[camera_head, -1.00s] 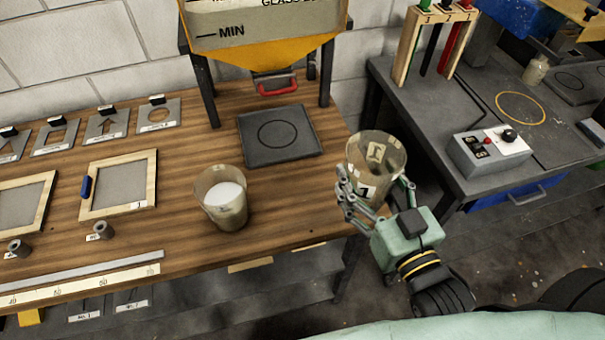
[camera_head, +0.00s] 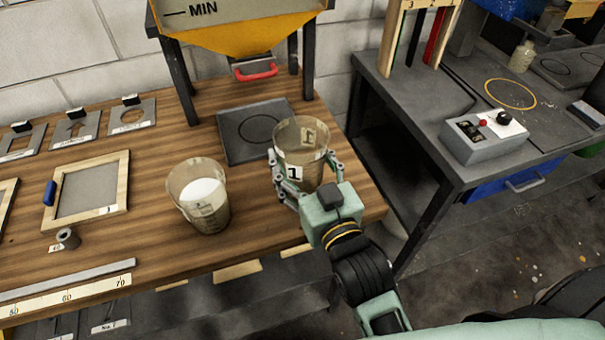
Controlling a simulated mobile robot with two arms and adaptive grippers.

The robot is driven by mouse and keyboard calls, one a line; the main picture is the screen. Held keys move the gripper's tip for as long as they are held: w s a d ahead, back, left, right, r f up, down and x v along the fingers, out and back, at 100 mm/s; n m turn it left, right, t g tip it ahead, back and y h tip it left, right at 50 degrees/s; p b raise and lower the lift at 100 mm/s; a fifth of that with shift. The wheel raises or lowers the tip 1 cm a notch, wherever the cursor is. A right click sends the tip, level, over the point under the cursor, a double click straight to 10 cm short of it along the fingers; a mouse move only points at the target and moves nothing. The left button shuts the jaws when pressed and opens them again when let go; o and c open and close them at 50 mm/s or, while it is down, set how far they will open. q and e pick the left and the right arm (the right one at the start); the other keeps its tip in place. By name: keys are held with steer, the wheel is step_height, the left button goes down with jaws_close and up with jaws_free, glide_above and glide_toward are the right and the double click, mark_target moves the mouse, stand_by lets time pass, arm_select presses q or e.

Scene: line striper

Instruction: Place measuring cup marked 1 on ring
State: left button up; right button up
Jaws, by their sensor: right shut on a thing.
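The measuring cup marked 1 (camera_head: 302,150) is clear, tinted and looks empty. My right gripper (camera_head: 305,180) is shut on it and holds it upright over the right end of the wooden table. The cup overlaps the right edge of a dark square plate (camera_head: 235,150) bearing a thin black ring, under the yellow hopper. A yellow ring (camera_head: 511,94) is drawn on the grey bench at the right. I cannot tell how high the cup is above the table. My left gripper is not in view.
A second cup (camera_head: 200,198) with white content stands on the wooden table (camera_head: 150,245) left of my right gripper. The hopper (camera_head: 240,35) with a red handle stands behind the plate. A grey switch box (camera_head: 484,138) sits on the grey bench (camera_head: 415,105); a gap separates bench and table.

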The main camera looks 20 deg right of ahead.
step_height(320, 180, down, 3)
steer(key=shift+d, duration=0.1)
steer(key=shift+f, duration=0.35)
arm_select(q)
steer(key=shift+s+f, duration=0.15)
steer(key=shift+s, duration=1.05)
arm_select(e)
steer(key=shift+f, duration=0.1)
steer(key=o, duration=1.4)
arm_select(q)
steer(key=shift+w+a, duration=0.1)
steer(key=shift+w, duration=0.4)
arm_select(e)
steer(key=o, duration=0.4)
